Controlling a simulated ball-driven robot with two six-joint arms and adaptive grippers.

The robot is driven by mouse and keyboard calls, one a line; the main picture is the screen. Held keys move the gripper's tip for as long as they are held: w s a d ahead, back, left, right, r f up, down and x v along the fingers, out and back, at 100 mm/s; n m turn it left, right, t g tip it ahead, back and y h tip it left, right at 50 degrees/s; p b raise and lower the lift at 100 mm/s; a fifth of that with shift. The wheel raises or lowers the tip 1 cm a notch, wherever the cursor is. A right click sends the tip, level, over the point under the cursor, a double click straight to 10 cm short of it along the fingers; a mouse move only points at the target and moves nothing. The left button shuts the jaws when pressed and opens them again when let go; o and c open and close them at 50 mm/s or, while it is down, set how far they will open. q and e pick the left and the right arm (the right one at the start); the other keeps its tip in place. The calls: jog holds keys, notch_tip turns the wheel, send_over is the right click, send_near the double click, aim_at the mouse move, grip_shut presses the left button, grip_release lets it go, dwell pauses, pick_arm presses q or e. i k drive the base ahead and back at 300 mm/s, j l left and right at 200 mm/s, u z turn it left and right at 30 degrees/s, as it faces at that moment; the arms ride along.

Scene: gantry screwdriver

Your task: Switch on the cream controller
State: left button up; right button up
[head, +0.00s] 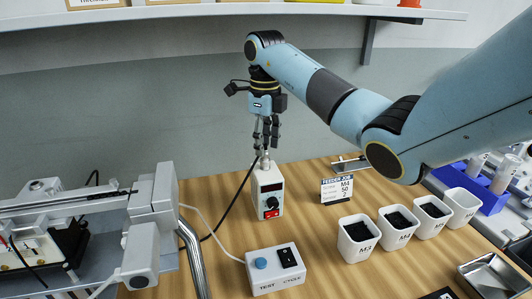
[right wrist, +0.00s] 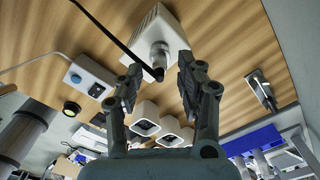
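The cream controller (head: 268,180) stands upright on the wooden table near the back wall. Its front has a small dark display, a black knob (head: 272,202) and a red switch (head: 272,214) low down; I cannot tell the switch's position. My right gripper (head: 267,146) points down just above the controller's top. In the right wrist view its fingers (right wrist: 160,82) are apart with nothing held, and the controller (right wrist: 158,32) with its top connector (right wrist: 157,56) lies beyond them. The front face is hidden there. My left gripper is not in view.
A white box (head: 275,283) marked TEST and CYCLE stands in front. White bins (head: 357,251) and a FEEDER JOB card (head: 336,190) are to the right. A grey gantry machine (head: 150,212) fills the left. A black cable (head: 233,205) runs beside the controller. A shelf (head: 215,10) hangs above.

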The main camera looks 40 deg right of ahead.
aim_at(268, 215)
jog(key=k, duration=1.5)
